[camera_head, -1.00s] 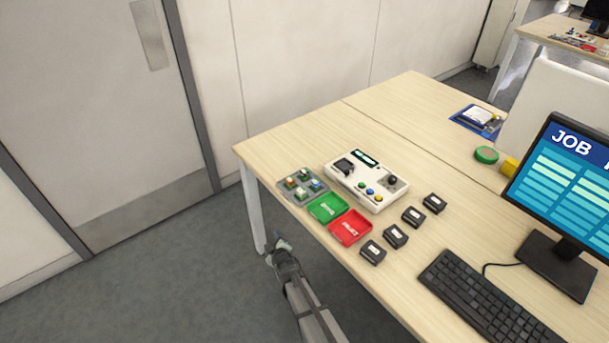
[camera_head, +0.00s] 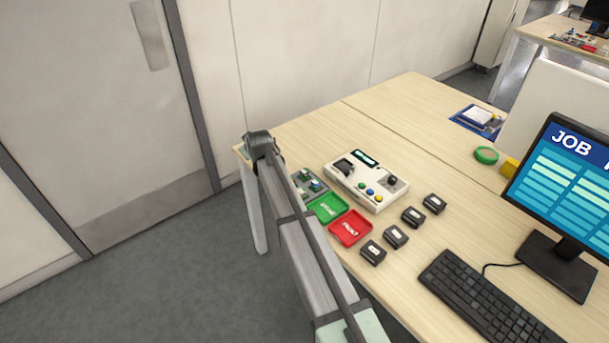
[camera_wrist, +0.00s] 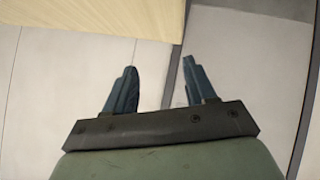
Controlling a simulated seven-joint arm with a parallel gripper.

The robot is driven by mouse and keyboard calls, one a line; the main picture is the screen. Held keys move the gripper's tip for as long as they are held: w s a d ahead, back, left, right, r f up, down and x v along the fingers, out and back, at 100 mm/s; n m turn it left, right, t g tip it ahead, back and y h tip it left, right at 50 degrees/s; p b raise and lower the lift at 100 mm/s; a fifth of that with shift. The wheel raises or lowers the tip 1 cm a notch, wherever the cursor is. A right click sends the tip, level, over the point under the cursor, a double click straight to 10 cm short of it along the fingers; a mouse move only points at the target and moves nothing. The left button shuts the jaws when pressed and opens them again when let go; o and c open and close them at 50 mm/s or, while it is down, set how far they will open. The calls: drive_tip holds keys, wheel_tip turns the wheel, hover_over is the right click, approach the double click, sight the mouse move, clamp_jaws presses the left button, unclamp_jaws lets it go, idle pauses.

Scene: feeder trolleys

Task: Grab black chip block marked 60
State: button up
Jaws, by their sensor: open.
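Several black chip blocks with white labels lie on the desk right of the trays: a front one (camera_head: 373,253), one behind it (camera_head: 396,236), another (camera_head: 413,216) and the farthest (camera_head: 434,203). Their label numbers are too small to read, so I cannot tell which is marked 60.
A green tray (camera_head: 327,208) and a red tray (camera_head: 350,229) lie beside a white test box (camera_head: 367,181). A grey tray (camera_head: 312,187) is partly hidden by my arm. A keyboard (camera_head: 480,300) and monitor (camera_head: 565,190) stand at right.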

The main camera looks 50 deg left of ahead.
drive_tip(key=w+d+r+m+g+h, duration=0.1)
drive_tip(key=w+d+r+g+h, duration=0.1)
drive_tip(key=w+d+r+h, duration=0.35)
drive_tip(key=w+d+r+m+g+h, duration=0.1)
drive_tip(key=w+d+r+h, duration=0.1)
drive_tip(key=w+d+h, duration=0.5)
drive_tip(key=y, duration=0.3)
hover_over(305, 171)
drive_tip(key=f, duration=0.8)
drive_tip(key=shift+w+a+f, duration=0.15)
drive_tip(key=shift+a+f, duration=0.05)
drive_tip(key=shift+a, duration=0.05)
drive_tip(key=shift+d+f, duration=0.1)
drive_tip(key=shift+f, duration=2.5)
drive_tip(key=shift+s, duration=0.2)
clamp_jaws()
